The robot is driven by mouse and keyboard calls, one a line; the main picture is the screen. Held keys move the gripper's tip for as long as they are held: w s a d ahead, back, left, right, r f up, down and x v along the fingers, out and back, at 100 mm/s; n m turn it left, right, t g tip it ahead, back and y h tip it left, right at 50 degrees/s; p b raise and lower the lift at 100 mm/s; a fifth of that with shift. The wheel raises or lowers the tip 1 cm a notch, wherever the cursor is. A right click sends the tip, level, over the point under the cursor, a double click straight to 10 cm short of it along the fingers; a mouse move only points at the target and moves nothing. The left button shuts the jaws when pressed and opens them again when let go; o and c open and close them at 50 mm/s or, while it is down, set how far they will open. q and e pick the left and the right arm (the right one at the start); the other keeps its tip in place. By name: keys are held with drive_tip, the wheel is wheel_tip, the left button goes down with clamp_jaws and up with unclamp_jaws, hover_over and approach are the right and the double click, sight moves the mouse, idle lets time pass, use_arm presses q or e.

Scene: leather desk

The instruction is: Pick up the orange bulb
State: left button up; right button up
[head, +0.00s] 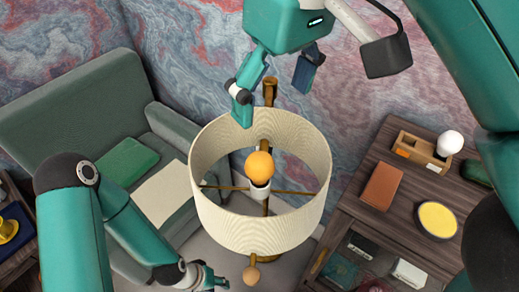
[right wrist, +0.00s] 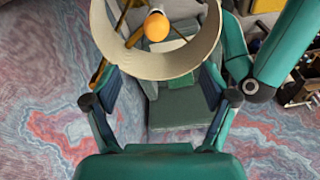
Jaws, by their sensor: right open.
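The orange bulb (head: 259,166) stands upright in a white socket (head: 259,190) inside the cream lampshade (head: 270,236), which is open at the top. In the right wrist view the orange bulb (right wrist: 157,26) shows near the top, inside the shade (right wrist: 165,66). My right gripper (head: 272,100) is open and empty, above and behind the shade's far rim in the head view. Its two fingers (right wrist: 161,80) are spread wide in the right wrist view, with the bulb beyond them. My left gripper (head: 207,277) is low, left of the lamp; its fingers are too small to read.
Thin brass arms (head: 222,187) cross inside the shade. A green armchair (head: 75,110) stands at left.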

drive_tip(key=b, duration=0.5)
approach(261, 158)
drive_tip(key=f, duration=0.5)
drive_tip(key=shift+a+f, duration=0.2)
drive_tip(key=shift+f, duration=0.05)
drive_tip(key=shift+w+a+f+b, duration=0.15)
drive_tip(key=shift+w+f+b, duration=0.1)
drive_tip(key=shift+f, duration=0.7)
drive_tip(key=shift+w+a+f+b, duration=0.15)
drive_tip(key=shift+w+f+b, duration=0.1)
drive_tip(key=shift+f, duration=0.7)
drive_tip(key=shift+w+a+f+b, duration=0.15)
drive_tip(key=shift+w+f, duration=0.1)
drive_tip(key=shift+f, duration=0.7)
drive_tip(key=c, duration=1.2)
drive_tip(key=shift+r, duration=0.1)
